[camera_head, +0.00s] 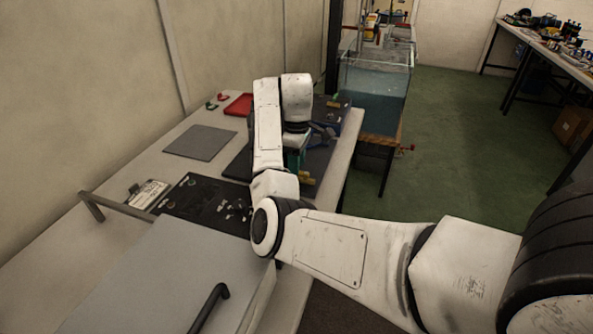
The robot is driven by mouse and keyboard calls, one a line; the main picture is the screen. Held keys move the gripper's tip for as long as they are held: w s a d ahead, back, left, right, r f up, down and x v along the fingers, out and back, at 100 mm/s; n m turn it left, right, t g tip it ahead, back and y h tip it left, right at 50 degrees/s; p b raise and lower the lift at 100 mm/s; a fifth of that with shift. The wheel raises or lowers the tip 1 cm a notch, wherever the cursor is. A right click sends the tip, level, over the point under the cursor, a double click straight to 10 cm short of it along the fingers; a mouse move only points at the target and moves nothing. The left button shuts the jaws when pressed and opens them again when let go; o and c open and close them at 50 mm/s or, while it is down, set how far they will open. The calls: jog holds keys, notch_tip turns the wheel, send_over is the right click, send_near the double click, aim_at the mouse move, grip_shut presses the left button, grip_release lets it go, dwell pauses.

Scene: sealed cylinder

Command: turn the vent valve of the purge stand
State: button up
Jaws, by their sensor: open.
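My arm reaches in from the lower right over the bench, and its white wrist bends down over a dark mat (240,163). My gripper (322,132) shows as a small dark shape just right of the wrist, open, with its fingertips hard to make out. A green upright body with brass-coloured parts (307,180), likely the purge stand (293,158), stands on the mat, mostly hidden behind my arm. Another brass-coloured part (337,103) shows at the far right of the mat. I cannot tell which part is the vent valve, or whether my gripper touches it.
The bench (150,195) also holds a grey pad (200,142), a red tray (239,104), a black panel (205,203) and a clipboard (147,194). A grey case (150,285) with a dark handle is in front. A water tank (375,90) stands beyond.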

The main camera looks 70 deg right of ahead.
jog(key=shift+f, duration=0.85)
grip_shut()
